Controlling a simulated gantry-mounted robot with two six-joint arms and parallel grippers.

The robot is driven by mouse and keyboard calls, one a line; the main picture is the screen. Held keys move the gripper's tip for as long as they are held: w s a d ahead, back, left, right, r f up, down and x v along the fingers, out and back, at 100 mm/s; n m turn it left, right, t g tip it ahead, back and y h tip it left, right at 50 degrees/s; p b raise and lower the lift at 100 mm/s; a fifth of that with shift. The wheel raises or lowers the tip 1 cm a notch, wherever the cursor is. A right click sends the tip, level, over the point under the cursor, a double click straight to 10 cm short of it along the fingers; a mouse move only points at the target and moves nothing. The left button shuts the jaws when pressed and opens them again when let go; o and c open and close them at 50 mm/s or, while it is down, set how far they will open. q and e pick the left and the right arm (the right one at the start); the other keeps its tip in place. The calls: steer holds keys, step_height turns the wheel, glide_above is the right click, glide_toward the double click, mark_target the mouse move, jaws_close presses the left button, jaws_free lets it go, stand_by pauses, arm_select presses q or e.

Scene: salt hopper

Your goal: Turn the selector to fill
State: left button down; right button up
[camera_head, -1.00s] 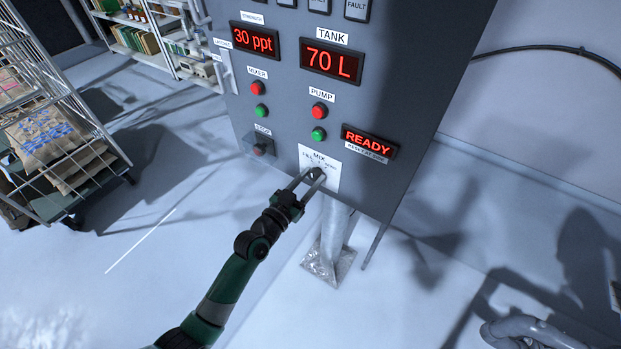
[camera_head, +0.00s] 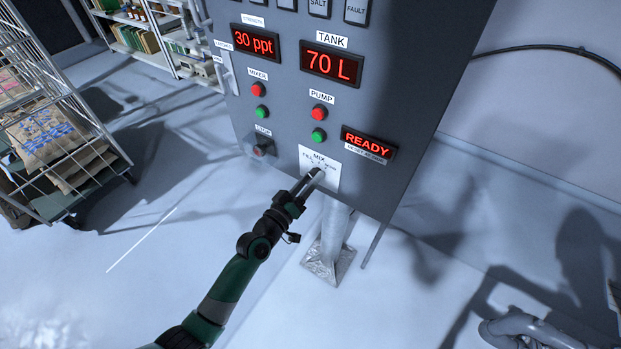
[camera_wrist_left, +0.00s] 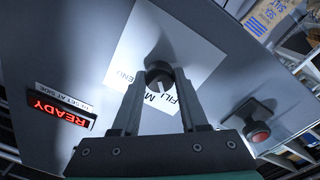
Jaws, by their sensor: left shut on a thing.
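The selector is a dark round knob (camera_wrist_left: 158,73) with a pale line on it, set on a white plate (camera_wrist_left: 186,50). In the head view the plate (camera_head: 329,178) is low on the grey panel and reads FILL, MIX and SEND. My left gripper (camera_head: 315,176) is shut on the knob, with one finger on each side of it in the left wrist view (camera_wrist_left: 160,80). The fingers cover part of the lettering, so I cannot tell exactly which word the line points to. My right gripper is not in view.
The panel shows a READY display (camera_head: 369,144), a TANK display (camera_head: 331,64) reading 70 L, and MIXER and PUMP buttons. A red STOP button (camera_head: 264,148) sits left of the plate. A wire cart (camera_head: 60,130) with sacks stands at the left. The floor between is clear.

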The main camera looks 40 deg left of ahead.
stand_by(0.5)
arm_select(q)
steer(key=shift+c, duration=2.2)
jaws_free()
steer(key=s+d, duration=0.2)
steer(key=s, duration=0.9)
steer(key=shift+s, duration=0.25)
steer(key=shift+d+f, duration=0.1)
